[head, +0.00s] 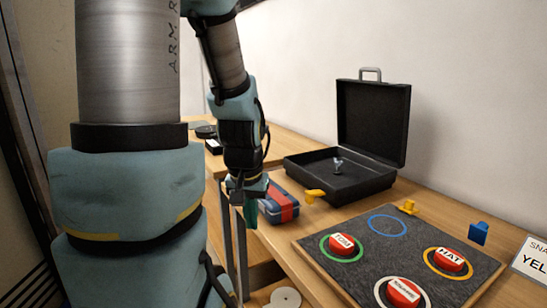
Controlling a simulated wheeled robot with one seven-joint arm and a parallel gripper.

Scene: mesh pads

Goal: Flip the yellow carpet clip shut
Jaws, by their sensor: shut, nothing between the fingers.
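A yellow clip (408,207) stands at the back edge of the grey carpet mat (330,270). It is small in the picture, and I cannot tell its exact lid angle. An orange-yellow clip (315,195) shows near the mat's left back corner, beside the red-and-blue box. A blue clip (479,233) sticks up at the mat's right edge. My gripper (249,211) points down, shut and empty, left of the mat and in front of the red-and-blue box. It is apart from all the clips. My arm covers the left of the view.
Red labelled buttons (342,243) sit in coloured rings on the mat; a blue ring (388,225) is empty. A red-and-blue box (281,204) and an open black case (374,140) stand behind. A sign (531,258) is at the right edge. A wall runs behind the table.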

